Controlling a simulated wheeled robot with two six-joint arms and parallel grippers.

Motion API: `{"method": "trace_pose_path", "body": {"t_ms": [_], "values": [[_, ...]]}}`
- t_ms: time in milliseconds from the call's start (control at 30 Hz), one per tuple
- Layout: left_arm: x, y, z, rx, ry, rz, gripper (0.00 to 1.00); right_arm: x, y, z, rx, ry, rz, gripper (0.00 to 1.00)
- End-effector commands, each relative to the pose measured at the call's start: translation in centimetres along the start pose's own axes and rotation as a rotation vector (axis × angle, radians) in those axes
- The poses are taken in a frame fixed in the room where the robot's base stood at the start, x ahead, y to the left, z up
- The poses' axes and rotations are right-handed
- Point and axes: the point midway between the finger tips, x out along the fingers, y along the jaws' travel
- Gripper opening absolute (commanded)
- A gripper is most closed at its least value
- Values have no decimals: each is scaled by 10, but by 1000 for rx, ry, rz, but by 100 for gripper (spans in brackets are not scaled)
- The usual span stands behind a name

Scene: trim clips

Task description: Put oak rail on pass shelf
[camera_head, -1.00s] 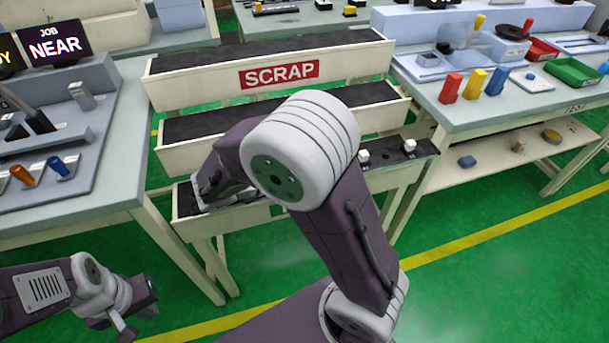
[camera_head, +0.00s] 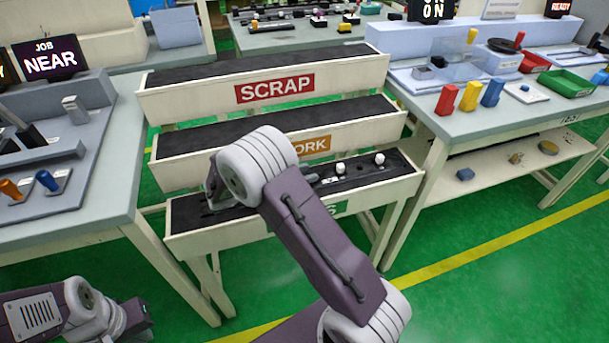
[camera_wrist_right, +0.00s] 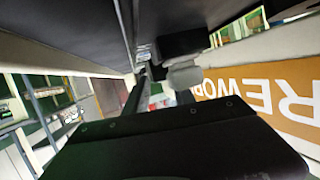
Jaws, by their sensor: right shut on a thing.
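A long dark rail (camera_head: 355,180) with white knobs lies along the lowest tier; it is the likely oak rail, though no name shows on it. That tier is the pass shelf (camera_head: 225,233), whose green label is mostly covered by my arm. The rail is on or just above its black surface; I cannot tell which. My right gripper (camera_head: 213,190) is at the shelf's left end, largely hidden by its wrist. The right wrist view shows it (camera_wrist_right: 160,85) shut on a dark and grey part. My left gripper (camera_head: 140,318) is low at the left, its jaws unclear.
The rework tier (camera_head: 180,170) and scrap tier (camera_head: 180,103) rise behind, both bare. A left bench (camera_head: 105,210) with a NEAR screen and a right bench (camera_head: 460,122) with coloured blocks flank the rack. Green floor is open in front.

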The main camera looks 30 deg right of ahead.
Motion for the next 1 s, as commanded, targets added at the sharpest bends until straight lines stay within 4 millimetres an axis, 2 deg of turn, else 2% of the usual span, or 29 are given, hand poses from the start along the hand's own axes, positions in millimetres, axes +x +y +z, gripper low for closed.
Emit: {"method": "trace_pose_path", "body": {"t_ms": [300,333,400,667,767,867,1000], "values": [[5,0,0,0,0,0,0,1,0,2,3,1,-1,0],[4,0,0,0,0,0,0,1,0,2,2,0,-1,33],[3,0,0,0,0,0,0,0,0,1,2,0,-1,52],[3,0,0,0,0,0,0,0,0,1,2,0,-1,52],[-4,0,0,0,0,0,0,-2,0,-4,2,0,-1,52],[-4,0,0,0,0,0,0,-19,-2,-2,4,-1,-5,52],[-9,0,-1,0,0,0,0,-57,-2,-3,2,-1,-7,52]]}}
